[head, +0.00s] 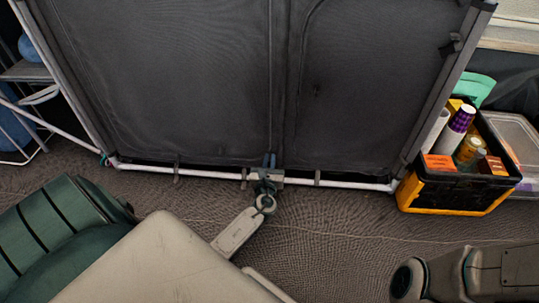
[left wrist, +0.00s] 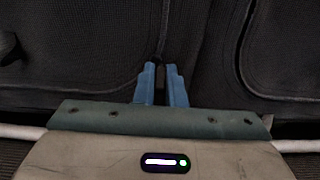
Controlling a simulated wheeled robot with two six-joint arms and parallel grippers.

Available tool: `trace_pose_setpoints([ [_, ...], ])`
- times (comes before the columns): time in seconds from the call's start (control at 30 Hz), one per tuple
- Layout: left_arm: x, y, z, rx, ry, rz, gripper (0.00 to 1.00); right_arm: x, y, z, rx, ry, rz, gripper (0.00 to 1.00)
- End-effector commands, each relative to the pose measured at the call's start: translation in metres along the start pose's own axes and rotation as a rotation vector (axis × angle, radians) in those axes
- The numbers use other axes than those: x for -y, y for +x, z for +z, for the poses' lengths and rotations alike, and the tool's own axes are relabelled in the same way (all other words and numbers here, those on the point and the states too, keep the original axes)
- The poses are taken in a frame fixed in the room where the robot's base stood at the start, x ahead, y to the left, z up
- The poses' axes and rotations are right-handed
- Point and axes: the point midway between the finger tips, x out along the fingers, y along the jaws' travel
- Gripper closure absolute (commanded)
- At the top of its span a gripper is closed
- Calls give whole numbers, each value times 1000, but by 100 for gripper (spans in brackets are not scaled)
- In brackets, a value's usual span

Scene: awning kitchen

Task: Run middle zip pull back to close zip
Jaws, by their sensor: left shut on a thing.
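The dark fabric unit (head: 190,75) stands ahead of me. Its middle zip line (head: 276,80) runs vertically between two panels, and it also shows in the left wrist view (left wrist: 164,25). My left gripper (head: 269,157) is at the low end of this line, just above the white bottom rail. In the left wrist view its blue fingers (left wrist: 161,70) are closed in on a small dark piece at the zip line, the middle zip pull. The pull is mostly hidden between the fingertips. My right gripper is not in view; only part of my right arm shows at bottom right.
The white bottom rail (head: 345,184) runs across under the fabric. A black and orange crate (head: 446,194) with bottles and boxes stands at right, with a clear lidded bin (head: 505,130) beside it. A white wire rack (head: 30,72) is at left. Patterned floor (head: 330,235) lies in front.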

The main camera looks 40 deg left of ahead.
Motion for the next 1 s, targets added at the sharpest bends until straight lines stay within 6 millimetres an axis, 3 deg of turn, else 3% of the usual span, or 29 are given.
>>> trace_pose_setpoints([
  [0.03,0,-1,-18,-3,1,0,100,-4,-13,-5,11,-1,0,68],
  [0.3,0,-1,-50,-3,0,0,100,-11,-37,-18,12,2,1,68],
  [0.87,0,-2,-59,-6,1,0,100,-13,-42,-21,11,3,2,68],
  [0.9,0,-2,-59,-7,1,0,88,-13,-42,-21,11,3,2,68],
  [1.0,0,-1,-58,-6,1,0,69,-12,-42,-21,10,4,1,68],
])
